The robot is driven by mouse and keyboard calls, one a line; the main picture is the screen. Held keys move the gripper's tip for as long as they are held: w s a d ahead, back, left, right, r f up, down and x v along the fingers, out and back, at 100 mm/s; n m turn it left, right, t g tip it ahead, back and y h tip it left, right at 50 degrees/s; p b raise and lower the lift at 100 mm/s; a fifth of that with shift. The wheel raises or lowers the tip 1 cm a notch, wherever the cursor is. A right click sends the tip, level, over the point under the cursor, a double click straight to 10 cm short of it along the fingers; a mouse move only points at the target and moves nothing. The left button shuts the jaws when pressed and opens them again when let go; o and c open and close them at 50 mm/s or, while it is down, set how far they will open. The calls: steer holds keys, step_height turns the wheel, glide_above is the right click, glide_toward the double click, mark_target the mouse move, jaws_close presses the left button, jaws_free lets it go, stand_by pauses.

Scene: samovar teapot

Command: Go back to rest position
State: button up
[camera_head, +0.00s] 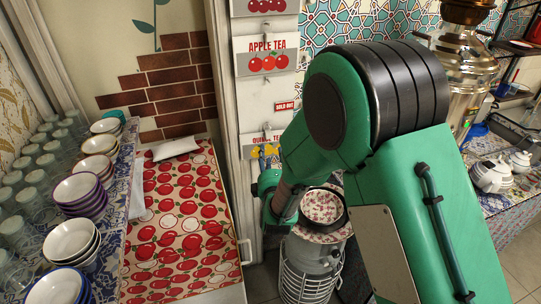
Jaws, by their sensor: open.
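My green and black arm fills the middle and right of the head view. It is folded, with its large upper joint near the camera and a thinner wrist part reaching down and left beside a round stand. I cannot make out my gripper's fingers. I see nothing held by the visible part of the arm. A shiny metal samovar (468,72) stands at the back right, partly hidden by my arm. A white teapot (490,176) sits on the patterned right counter.
A table with a red apple-patterned cover (185,232) is at left, a folded white cloth (176,148) at its far end. Stacked bowls (70,240) and several glasses (15,232) line the left counter. A metal stand (310,268) with a flowered top is close behind my wrist.

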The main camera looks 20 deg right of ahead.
stand_by(0.4)
steer(key=s+a+r+m+g+y, duration=0.2)
steer(key=s+a+r+m+g, duration=0.1)
steer(key=s+r, duration=0.25)
steer(key=s+a+r+m+g+y, duration=0.2)
steer(key=s+a+r+m+y, duration=0.1)
steer(key=s+r, duration=0.25)
steer(key=s+d+r+m+g, duration=0.1)
steer(key=s+r+m+g, duration=0.1)
steer(key=s, duration=1.2)
steer(key=s+d+r+m+g, duration=0.1)
steer(key=s+m+g, duration=0.3)
steer(key=s, duration=1.1)
steer(key=shift+s+r+m+g, duration=0.15)
steer(key=shift+r+m+g, duration=0.2)
steer(key=shift+r, duration=0.2)
